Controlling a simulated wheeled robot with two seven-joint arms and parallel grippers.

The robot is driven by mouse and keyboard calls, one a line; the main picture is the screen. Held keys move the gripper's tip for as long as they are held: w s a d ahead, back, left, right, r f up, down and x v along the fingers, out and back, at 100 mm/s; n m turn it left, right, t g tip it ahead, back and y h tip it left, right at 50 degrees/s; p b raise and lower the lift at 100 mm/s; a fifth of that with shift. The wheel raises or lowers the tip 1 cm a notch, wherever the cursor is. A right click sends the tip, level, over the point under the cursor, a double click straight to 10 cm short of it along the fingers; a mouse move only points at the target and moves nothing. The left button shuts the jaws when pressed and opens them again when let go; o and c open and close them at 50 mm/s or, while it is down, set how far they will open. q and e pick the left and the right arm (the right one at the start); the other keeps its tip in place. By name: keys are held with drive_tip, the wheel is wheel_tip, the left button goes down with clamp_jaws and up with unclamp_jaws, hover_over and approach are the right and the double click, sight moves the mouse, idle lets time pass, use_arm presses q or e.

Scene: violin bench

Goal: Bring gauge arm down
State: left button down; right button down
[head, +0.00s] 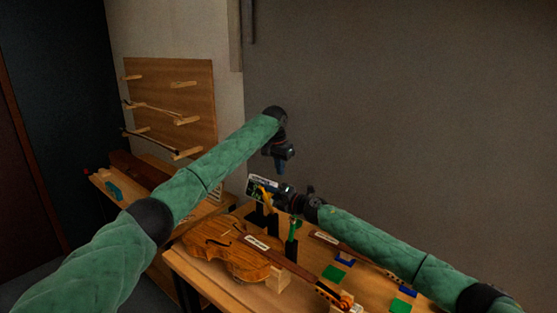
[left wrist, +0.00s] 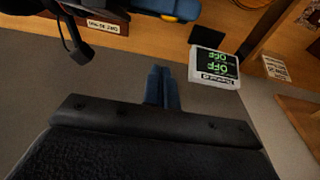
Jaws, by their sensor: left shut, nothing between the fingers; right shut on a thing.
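The gauge's display box (head: 263,187) stands at the back of the bench, and its screen reads OFF twice in the left wrist view (left wrist: 215,68). A small orange-yellow piece, perhaps the gauge arm (head: 264,194), shows in front of the display. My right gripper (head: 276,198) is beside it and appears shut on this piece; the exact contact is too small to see. My left gripper (head: 281,168) is shut and empty, pointing down above and right of the display. Its closed blue fingers show in the left wrist view (left wrist: 162,88).
A violin (head: 225,250) lies on the bench, its neck on a wooden block (head: 277,281). A green piece on a black post (head: 292,235) stands behind the neck. Another labelled instrument neck (head: 345,249) and green and blue pieces (head: 334,273) lie to the right. A peg board (head: 170,105) hangs behind.

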drive_tip(key=shift+f, duration=0.25)
use_arm(q)
drive_tip(key=shift+s+a+f, duration=0.5)
drive_tip(key=shift+s+f, duration=0.2)
drive_tip(key=shift+f, duration=0.2)
drive_tip(key=shift+s+a+f, duration=0.45)
drive_tip(key=shift+s+f, duration=0.2)
drive_tip(key=shift+f, duration=0.2)
drive_tip(key=shift+s+a+f, duration=0.1)
drive_tip(key=shift+s+a+f, duration=0.1)
drive_tip(key=shift+s, duration=0.05)
drive_tip(key=shift+s+a, duration=0.2)
drive_tip(key=shift+s, duration=0.25)
use_arm(e)
drive_tip(key=shift+d, duration=0.2)
use_arm(q)
drive_tip(key=shift+t, duration=0.3)
use_arm(e)
drive_tip(key=shift+w+d+r, duration=0.1)
use_arm(q)
drive_tip(key=shift+a+f, duration=0.15)
use_arm(e)
drive_tip(key=c, duration=1.2)
unclamp_jaws()
drive_tip(key=shift+c, duration=0.2)
drive_tip(key=shift+w+r, duration=0.1)
drive_tip(key=shift+r, duration=0.05)
